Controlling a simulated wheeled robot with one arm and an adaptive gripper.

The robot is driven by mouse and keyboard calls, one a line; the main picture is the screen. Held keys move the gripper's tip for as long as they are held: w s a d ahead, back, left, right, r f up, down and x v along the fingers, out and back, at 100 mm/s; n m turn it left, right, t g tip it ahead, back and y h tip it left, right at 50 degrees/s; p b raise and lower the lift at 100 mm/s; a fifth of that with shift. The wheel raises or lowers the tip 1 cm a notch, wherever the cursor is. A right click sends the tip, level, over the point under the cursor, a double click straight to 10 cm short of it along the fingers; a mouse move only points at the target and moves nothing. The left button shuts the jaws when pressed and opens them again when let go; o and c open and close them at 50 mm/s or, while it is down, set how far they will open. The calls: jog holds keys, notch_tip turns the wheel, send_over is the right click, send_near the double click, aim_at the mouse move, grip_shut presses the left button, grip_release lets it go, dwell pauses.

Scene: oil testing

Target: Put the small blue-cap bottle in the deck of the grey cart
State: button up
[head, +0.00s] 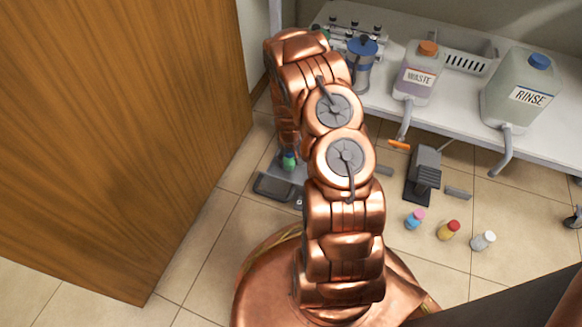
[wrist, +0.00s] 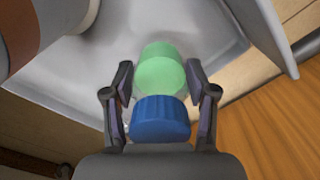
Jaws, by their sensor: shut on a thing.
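The small blue-cap bottle (wrist: 160,120) is between the two fingers of my gripper (wrist: 160,98) in the wrist view. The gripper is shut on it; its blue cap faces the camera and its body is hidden. A green-cap bottle (wrist: 160,70) shows just beyond it, close to the fingertips. Behind both is a pale grey surface with a raised rim, apparently the deck of the grey cart (wrist: 80,85). In the head view, part of the grey cart (head: 274,187) shows low beside the door, with a green bottle (head: 289,160) on it. My arm hides the gripper there.
A brown wooden door (head: 110,130) stands at left. The white bench (head: 460,115) holds a WASTE jug (head: 417,75), a RINSE jug (head: 520,90) and a blue-lidded container (head: 361,65). A dark pedal-like device (head: 424,170) and several small capped bottles (head: 449,230) are at right.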

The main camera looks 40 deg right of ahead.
aim_at(290, 165)
jog(key=shift+f+b, duration=0.75)
jog(key=shift+f, duration=1.15)
jog(key=o, duration=1.3)
jog(key=shift+r, duration=0.1)
